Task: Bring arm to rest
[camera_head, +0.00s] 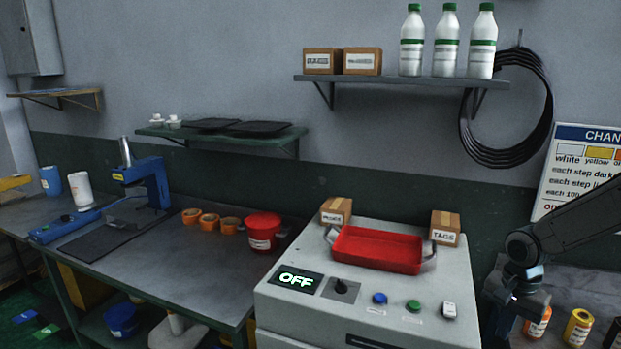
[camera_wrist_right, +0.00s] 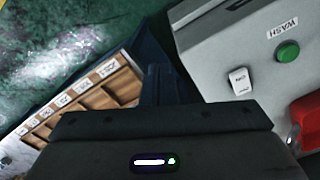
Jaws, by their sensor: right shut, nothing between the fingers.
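My right arm (camera_head: 575,230) comes in from the right edge in the head view. It bends at a dark wrist joint, and my right gripper (camera_head: 512,312) hangs down just right of the grey machine (camera_head: 290,310). In the right wrist view my right gripper (camera_wrist_right: 160,82) shows as dark fingers, shut and empty. They point past the side of the grey machine (camera_wrist_right: 210,50), apart from its white switch and green button. My left gripper is not in view.
A red tray (camera_head: 375,250) sits on the machine, whose display reads OFF. Orange and yellow canisters (camera_head: 578,328) stand close right of my gripper. In the wrist view a labelled wooden compartment box (camera_wrist_right: 85,100) lies below. A bench (camera_head: 160,265) with a red pot (camera_head: 262,232) is at left.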

